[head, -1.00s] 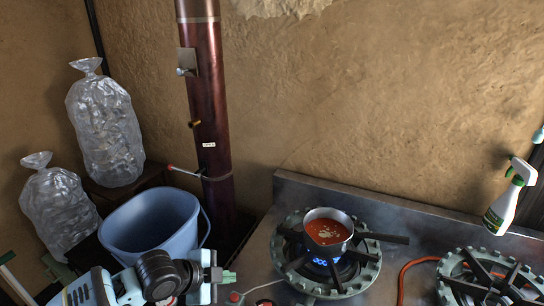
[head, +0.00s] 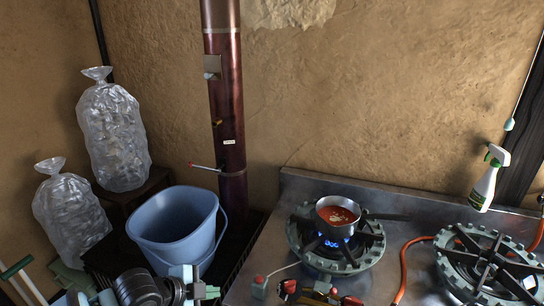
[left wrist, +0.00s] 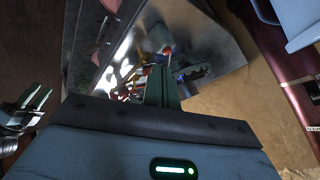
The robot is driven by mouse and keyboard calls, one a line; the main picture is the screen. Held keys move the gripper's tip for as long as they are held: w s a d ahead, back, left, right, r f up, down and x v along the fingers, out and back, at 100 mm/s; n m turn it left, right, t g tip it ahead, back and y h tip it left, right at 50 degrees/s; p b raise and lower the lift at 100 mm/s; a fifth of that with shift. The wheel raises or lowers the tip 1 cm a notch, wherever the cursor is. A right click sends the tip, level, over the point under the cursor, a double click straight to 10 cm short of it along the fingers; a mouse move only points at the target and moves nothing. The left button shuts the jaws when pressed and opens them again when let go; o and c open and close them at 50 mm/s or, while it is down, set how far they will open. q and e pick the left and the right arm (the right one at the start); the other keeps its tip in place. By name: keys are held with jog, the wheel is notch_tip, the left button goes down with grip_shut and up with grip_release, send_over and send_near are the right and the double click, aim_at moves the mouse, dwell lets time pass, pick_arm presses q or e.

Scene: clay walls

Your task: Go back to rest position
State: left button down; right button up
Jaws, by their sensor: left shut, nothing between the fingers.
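My left gripper (head: 207,292) is at the bottom edge of the head view, in front of the blue bucket and left of the stove. It is shut and empty. In the left wrist view its green fingers (left wrist: 162,88) are together, with the stove behind them. Another gripper with green fingers, apparently my right one (left wrist: 36,97), shows at the left of the left wrist view; its opening is unclear. It does not show in the head view.
A pot of red soup (head: 337,216) sits on a lit burner (head: 300,242). Beside it are an unlit burner (head: 480,262) and a spray bottle (head: 488,178). The blue bucket (head: 175,228), a dark red pipe (head: 227,100) and clear bags (head: 113,135) stand at left.

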pick_arm(q)
jog(key=s+d+f+n+t, duration=0.2)
jog(key=s+f+n+t, duration=0.1)
jog(key=s+f+n, duration=0.55)
jog(key=s+a+f+n+y, duration=0.2)
jog(key=s+a+f+n, duration=0.1)
jog(key=s, duration=0.5)
jog(key=s+a+f+n+y, duration=0.2)
jog(key=s+a+f+n, duration=0.2)
jog(key=s+f, duration=0.3)
jog(key=shift+s+a+y, duration=0.3)
jog(key=shift+s+a, duration=0.6)
jog(key=shift+s, duration=0.05)
pick_arm(e)
jog(key=shift+s+d+f, duration=0.2)
jog(key=shift+s+f, duration=0.5)
jog(key=shift+s, duration=0.05)
pick_arm(q)
jog(key=shift+w+d, duration=0.1)
jog(key=shift+d, duration=0.05)
pick_arm(e)
jog(key=shift+s+d, duration=0.1)
jog(key=shift+d, duration=0.05)
